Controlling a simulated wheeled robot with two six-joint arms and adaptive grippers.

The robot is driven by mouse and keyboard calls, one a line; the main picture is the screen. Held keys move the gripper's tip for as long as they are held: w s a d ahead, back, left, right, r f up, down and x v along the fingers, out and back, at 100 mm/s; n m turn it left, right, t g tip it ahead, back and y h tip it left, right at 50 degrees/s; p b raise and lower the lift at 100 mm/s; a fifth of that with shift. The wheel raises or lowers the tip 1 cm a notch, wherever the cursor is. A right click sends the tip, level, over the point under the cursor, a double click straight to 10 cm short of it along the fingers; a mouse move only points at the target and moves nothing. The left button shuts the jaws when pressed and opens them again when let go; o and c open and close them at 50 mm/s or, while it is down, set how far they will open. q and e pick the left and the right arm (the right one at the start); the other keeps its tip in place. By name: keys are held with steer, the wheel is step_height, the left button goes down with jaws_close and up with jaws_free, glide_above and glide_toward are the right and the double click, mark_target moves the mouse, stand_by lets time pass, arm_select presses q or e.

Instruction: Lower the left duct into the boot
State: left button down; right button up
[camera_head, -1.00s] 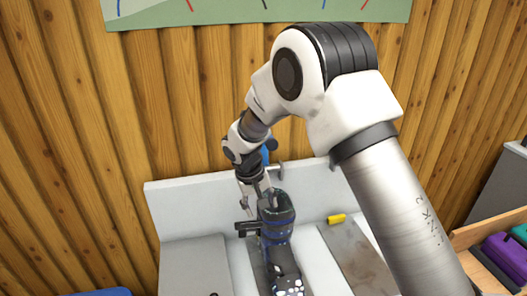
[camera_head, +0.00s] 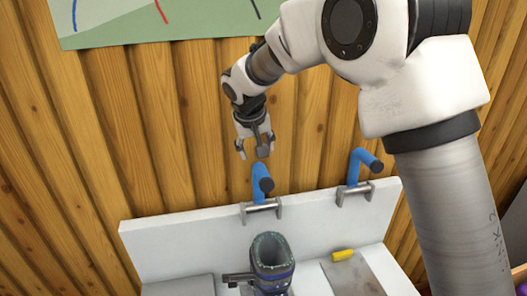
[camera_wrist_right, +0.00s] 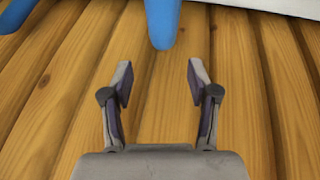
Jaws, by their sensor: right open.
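My right gripper (camera_head: 254,155) is open and empty in the head view, above the left duct. Its two spread fingers also show in the wrist view (camera_wrist_right: 160,85). The left duct (camera_head: 261,180) is a blue bent tube with a dark end, mounted by a metal bracket on the white panel. A blue tube end (camera_wrist_right: 162,22) shows at the top of the wrist view, beyond the fingertips and apart from them. My left gripper is not in view.
A second blue duct (camera_head: 362,165) is mounted on the white panel (camera_head: 180,240) to the right. A yellow block (camera_head: 343,255) lies on a grey plate (camera_head: 352,277) right of the boot. The wooden wall (camera_head: 150,140) rises close behind.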

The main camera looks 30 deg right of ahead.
mark_target(258, 164)
steer(key=shift+w+d+f, duration=0.1)
steer(key=shift+f, duration=0.05)
steer(key=f, duration=0.1)
steer(key=f+p, duration=0.1)
steer(key=shift+s+a+f, duration=0.2)
steer(key=shift+f, duration=0.2)
steer(key=f, duration=0.1)
steer(key=w+d+f, duration=0.1)
steer(key=w+f+p, duration=0.1)
steer(key=shift+w+d+f, duration=0.1)
steer(key=shift+d+f, duration=0.1)
steer(key=shift+d, duration=0.2)
steer(key=shift+s+a+r, duration=0.15)
steer(key=shift+s, duration=0.05)
steer(key=shift+s+a+r, duration=0.15)
steer(key=shift+s, duration=0.05)
steer(key=c, duration=0.5)
jaws_close()
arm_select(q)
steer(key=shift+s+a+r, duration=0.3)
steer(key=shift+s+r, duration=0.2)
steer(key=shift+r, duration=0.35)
